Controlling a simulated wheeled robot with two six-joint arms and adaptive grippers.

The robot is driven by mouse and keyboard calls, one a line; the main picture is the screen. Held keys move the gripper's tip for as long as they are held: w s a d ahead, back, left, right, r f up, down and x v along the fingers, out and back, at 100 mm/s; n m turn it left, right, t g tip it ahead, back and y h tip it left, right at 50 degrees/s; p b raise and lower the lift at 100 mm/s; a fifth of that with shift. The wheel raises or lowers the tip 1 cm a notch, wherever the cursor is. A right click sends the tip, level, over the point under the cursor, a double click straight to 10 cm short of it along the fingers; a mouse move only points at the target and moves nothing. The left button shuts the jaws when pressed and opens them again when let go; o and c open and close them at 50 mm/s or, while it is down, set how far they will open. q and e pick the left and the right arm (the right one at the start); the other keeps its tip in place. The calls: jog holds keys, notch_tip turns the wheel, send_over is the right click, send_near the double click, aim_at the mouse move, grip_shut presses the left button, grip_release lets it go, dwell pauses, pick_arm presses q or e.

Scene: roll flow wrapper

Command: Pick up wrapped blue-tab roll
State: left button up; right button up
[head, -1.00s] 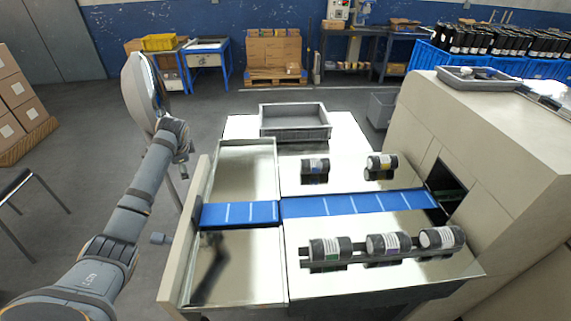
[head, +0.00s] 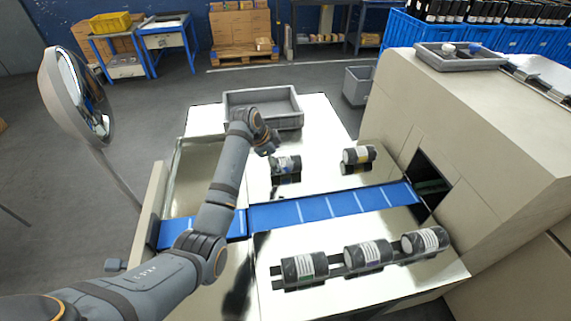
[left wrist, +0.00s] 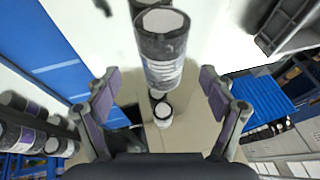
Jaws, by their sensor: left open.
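The wrapped roll with a blue tab (head: 287,164) is a dark cylinder with a pale label, lying on a small holder on the shiny table beyond the blue belt. My left gripper (head: 268,146) is just behind and left of it, above the table. In the left wrist view the left gripper (left wrist: 160,80) is open, its two fingers spread wide. A dark roll with a white end (left wrist: 160,55) shows ahead between the finger lines, not gripped. Its tab colour cannot be told there. My right gripper is not in view.
A yellow-tab roll (head: 359,155) lies to the right on its own holder. The blue belt (head: 330,207) runs into the wrapper machine (head: 480,130). Several rolls, including a green-tab roll (head: 304,269), lie on a front rack. An empty grey tray (head: 290,121) stands at the back.

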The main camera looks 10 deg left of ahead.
aim_at(282, 161)
pick_arm(q)
jog(key=shift+w+d+f, duration=0.25)
jog(key=shift+w+f, duration=0.05)
jog(key=shift+f, duration=0.3)
jog(key=x, duration=0.4)
jog(key=shift+w+r+p, duration=0.15)
jog(key=shift+p, duration=0.15)
jog(key=shift+w+d+f, duration=0.1)
jog(key=shift+f, duration=0.2)
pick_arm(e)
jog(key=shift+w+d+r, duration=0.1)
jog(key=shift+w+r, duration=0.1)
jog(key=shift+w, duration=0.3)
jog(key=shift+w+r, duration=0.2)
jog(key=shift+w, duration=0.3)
pick_arm(q)
jog(key=shift+f, duration=0.25)
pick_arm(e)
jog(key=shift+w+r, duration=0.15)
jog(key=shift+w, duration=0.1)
pick_arm(q)
jog(key=c, duration=1.6)
jog(key=shift+o, duration=0.2)
jog(key=shift+r, duration=0.1)
